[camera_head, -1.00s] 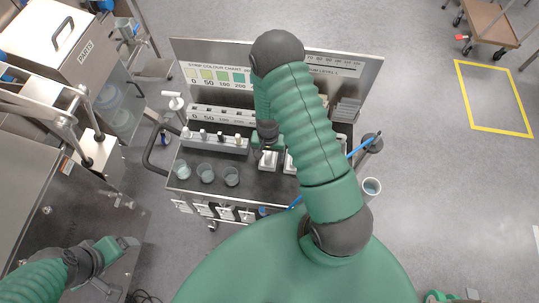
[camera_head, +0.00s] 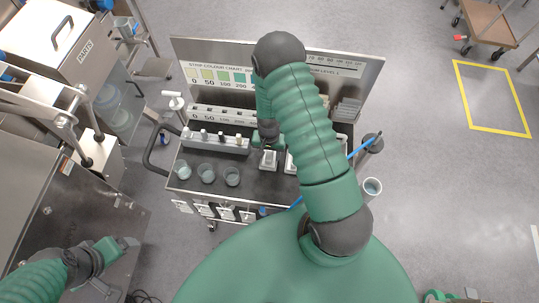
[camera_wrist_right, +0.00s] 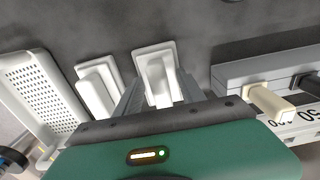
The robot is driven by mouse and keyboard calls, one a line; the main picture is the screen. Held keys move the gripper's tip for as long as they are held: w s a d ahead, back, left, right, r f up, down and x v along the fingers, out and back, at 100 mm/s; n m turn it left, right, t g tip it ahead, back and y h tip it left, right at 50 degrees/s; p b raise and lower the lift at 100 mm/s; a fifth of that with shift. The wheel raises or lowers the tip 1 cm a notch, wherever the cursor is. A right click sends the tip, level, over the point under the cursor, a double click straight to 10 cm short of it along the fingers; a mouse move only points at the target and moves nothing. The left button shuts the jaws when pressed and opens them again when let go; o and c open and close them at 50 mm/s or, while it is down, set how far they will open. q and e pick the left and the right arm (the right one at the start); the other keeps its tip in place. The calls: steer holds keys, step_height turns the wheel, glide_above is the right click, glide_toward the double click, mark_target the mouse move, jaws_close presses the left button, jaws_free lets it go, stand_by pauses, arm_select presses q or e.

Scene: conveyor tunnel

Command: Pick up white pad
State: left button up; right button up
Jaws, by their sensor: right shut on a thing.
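A white pad (camera_head: 268,160) with a raised block lies on the dark top of the cart, near its middle. My right gripper (camera_head: 268,147) reaches down from above and behind it. In the right wrist view the pad (camera_wrist_right: 158,68) sits between the grey fingers of the right gripper (camera_wrist_right: 160,92), which are shut on its raised block. A second white pad (camera_head: 290,163) lies just right of it, partly hidden by my right arm; it also shows in the wrist view (camera_wrist_right: 97,85). My left gripper (camera_head: 122,244) is empty at lower left, far from the pads; its jaw gap is unclear.
The cart top (camera_head: 205,153) holds several clear cups (camera_head: 207,173) at left and a grey rack (camera_head: 215,142) behind them. A blue stick (camera_head: 362,146) and a cup (camera_head: 372,187) are at right. A perforated white holder (camera_wrist_right: 38,85) is near the second pad.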

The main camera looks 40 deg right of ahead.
mark_target(270, 155)
steer(key=shift+w+r, duration=0.1)
steer(key=shift+r, duration=0.2)
steer(key=r+b, duration=0.1)
steer(key=s+r, duration=0.1)
steer(key=shift+a+r+b, duration=0.15)
steer(key=shift+r+b, duration=0.15)
steer(key=shift+b, duration=0.05)
steer(key=s+a+b, duration=0.1)
steer(key=s, duration=0.2)
steer(key=s+a+r, duration=0.1)
steer(key=s+a, duration=0.1)
steer(key=s, duration=0.2)
steer(key=s+a+b, duration=0.1)
steer(key=s+a, duration=0.1)
steer(key=s, duration=0.1)
steer(key=shift+s+a+r+b, duration=0.15)
steer(key=shift+s+b, duration=0.15)
steer(key=s+p, duration=0.1)
steer(key=p, duration=0.2)
steer(key=s+a+r+p, duration=0.1)
steer(key=p, duration=0.2)
steer(key=shift+s, duration=0.35)
steer(key=shift+s+a+f, duration=0.1)
steer(key=shift+f, duration=0.2)
